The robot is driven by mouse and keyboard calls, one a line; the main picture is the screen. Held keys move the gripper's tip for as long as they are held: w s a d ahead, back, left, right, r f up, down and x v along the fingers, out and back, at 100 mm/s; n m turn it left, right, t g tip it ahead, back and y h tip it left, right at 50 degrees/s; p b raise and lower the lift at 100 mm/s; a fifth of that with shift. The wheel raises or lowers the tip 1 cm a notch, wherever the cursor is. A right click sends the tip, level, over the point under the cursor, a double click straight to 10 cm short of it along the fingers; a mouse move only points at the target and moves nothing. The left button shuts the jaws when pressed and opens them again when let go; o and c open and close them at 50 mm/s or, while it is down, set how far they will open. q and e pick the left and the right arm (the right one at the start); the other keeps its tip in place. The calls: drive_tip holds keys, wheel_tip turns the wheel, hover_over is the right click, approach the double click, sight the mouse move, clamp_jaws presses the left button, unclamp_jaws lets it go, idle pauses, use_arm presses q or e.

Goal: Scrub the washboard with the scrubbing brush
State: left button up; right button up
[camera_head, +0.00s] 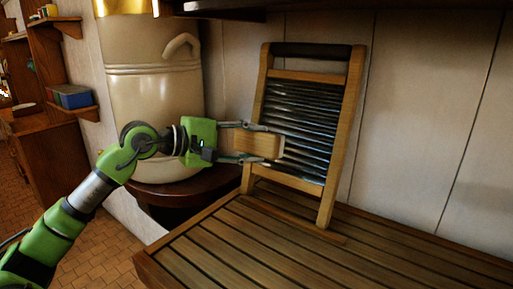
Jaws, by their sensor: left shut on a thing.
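The washboard (322,117) has a wooden frame, a dark top bar and dark, shiny ridges. It stands on the slatted wooden top, leaning back against the wall. My left gripper (262,144) is shut on the scrubbing brush (252,143), a pale wooden block. The brush is in front of the left and lower-left part of the ridges. I cannot tell whether its far end touches them, and its bristles are not clearly visible. My right gripper is not in view.
The slatted wooden top (300,248) is bare in front of the washboard. A large cream crock (150,95) with a handle stands on a dark round stand (190,188) at the left. A dark shelf edge (240,8) hangs above. Wall shelves (75,110) are at far left.

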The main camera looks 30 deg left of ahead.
use_arm(q)
drive_tip(key=shift+s+a+b, duration=0.2)
drive_tip(key=shift+s+b, duration=0.7)
drive_tip(key=shift+b, duration=0.3)
drive_tip(key=shift+s+r+b, duration=0.3)
drive_tip(key=shift+s+r, duration=0.05)
drive_tip(key=shift+s, duration=0.2)
drive_tip(key=shift+r, duration=0.1)
drive_tip(key=o, duration=0.9)
drive_tip(key=shift+c, duration=0.2)
drive_tip(key=c, duration=0.7)
